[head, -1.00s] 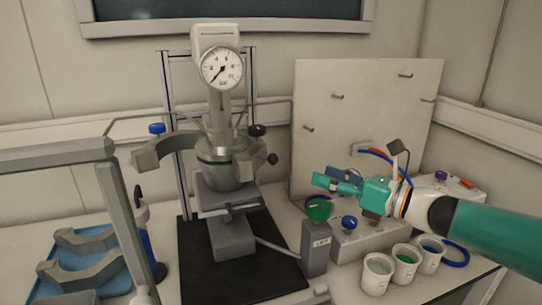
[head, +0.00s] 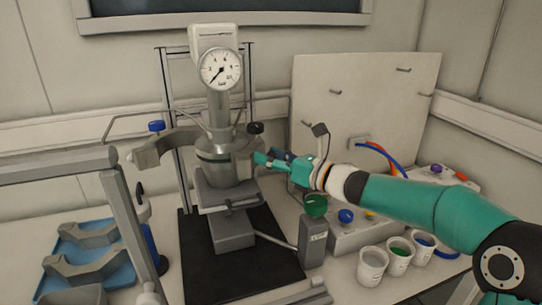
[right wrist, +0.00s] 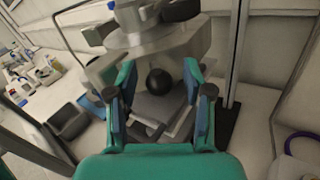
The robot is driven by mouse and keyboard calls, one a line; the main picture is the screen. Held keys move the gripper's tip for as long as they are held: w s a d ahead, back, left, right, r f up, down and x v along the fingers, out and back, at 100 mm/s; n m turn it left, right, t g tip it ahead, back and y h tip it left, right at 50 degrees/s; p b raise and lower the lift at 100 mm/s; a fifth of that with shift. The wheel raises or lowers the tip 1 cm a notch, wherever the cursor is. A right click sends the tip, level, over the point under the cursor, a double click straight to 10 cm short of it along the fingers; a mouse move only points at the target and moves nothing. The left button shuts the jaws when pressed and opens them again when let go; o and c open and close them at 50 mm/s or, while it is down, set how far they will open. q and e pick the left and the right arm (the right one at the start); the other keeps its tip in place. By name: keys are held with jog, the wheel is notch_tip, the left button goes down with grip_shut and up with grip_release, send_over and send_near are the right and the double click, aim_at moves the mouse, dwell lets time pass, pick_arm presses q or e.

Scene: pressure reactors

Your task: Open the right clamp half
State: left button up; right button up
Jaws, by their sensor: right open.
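The pressure reactor (head: 215,172) stands on its stand, a steel vessel with a round gauge (head: 221,69) above. The left clamp half (head: 150,152) is swung out to the left. The right clamp half (head: 240,150) sits against the vessel, partly behind my right gripper (head: 262,160). In the right wrist view the clamp's grey body (right wrist: 165,48) is ahead, with its black ball knob (right wrist: 158,82) between the two open fingers of my right gripper (right wrist: 160,88). I see a gap on both sides of the knob. My left gripper is not in view.
A green button (head: 316,205) on a post marked LIFT stands below my right arm. Several cups (head: 372,265) and a control box (head: 345,232) are at the right. A blue tray (head: 118,275) with grey clamp parts lies at the left. A board (head: 365,95) stands behind.

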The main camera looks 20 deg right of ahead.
grip_shut()
jog(key=shift+d, duration=0.1)
dwell(0.3)
